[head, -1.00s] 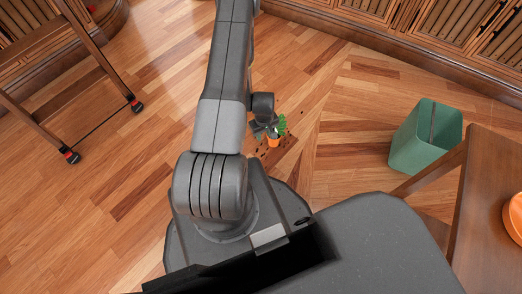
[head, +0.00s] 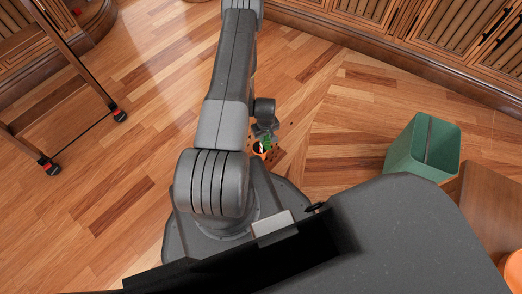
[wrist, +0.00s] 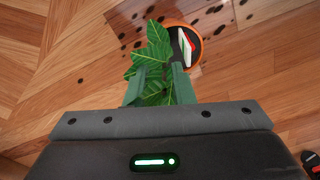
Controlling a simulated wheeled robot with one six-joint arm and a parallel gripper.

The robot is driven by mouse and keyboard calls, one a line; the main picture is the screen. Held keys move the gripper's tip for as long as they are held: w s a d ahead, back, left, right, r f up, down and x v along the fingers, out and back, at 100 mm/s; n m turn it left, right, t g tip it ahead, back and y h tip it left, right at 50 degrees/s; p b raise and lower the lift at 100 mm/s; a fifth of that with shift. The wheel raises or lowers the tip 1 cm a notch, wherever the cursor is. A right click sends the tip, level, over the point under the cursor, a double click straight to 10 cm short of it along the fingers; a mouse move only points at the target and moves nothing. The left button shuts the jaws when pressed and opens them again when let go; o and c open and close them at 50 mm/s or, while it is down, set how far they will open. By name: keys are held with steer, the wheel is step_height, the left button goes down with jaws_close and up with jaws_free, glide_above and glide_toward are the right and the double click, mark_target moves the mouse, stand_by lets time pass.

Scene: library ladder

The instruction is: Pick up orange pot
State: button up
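The orange pot (head: 258,151) is on the wooden floor just beyond my base, partly hidden by my arm and gripper in the head view. In the wrist view the pot's orange rim (wrist: 199,48) shows beyond the fingers, with dark soil and a white and red object at its mouth. A green leafy plant (wrist: 152,52) lies beside the pot, its leaves reaching between the fingers. My gripper (wrist: 159,82) has its two green fingers apart, over the leaves and short of the pot. I cannot tell whether the fingers touch the leaves.
Dark soil crumbs (wrist: 129,29) are scattered on the floor around the pot. A green bin (head: 424,146) stands to the right, near a wooden table (head: 488,205). A wooden ladder on casters (head: 48,118) stands at left. Wooden cabinets (head: 390,40) line the back.

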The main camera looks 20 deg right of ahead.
jaws_close()
stand_by(1.2)
